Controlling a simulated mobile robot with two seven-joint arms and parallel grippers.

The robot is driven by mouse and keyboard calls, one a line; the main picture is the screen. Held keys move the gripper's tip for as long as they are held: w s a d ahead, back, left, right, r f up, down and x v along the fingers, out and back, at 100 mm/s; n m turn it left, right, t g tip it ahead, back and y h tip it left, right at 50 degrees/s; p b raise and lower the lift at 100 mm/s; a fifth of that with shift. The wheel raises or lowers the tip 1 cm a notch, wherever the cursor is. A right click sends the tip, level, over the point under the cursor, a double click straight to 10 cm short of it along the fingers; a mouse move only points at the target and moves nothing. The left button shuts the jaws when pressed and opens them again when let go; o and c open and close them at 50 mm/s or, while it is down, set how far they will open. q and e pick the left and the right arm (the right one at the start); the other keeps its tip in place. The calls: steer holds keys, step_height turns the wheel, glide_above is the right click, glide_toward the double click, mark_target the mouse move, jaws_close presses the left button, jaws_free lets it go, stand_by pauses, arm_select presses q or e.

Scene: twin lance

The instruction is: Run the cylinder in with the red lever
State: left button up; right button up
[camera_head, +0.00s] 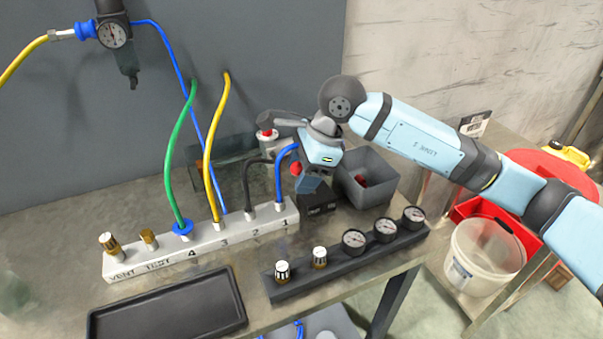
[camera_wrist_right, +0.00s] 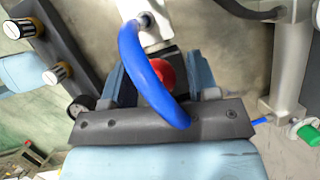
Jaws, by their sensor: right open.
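The red lever's round knob (camera_head: 296,168) shows just left of my right gripper (camera_head: 309,184), above a small black block (camera_head: 319,203). In the right wrist view the red knob (camera_wrist_right: 166,74) lies between the two blue fingers of my right gripper (camera_wrist_right: 156,76), which stand apart on either side. I cannot tell whether a finger touches it. A blue hose (camera_wrist_right: 150,68) crosses in front of the knob there. My left gripper is out of view.
A white manifold (camera_head: 205,238) with green, yellow, black and blue hoses stands left of the gripper. A dark gauge rail (camera_head: 335,268) lies in front, a grey bin (camera_head: 372,165) to the right. An empty black tray (camera_head: 165,308) sits at front left.

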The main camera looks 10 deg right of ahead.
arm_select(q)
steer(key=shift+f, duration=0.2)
arm_select(e)
steer(key=shift+f, duration=0.2)
steer(key=shift+c, duration=0.2)
jaws_close()
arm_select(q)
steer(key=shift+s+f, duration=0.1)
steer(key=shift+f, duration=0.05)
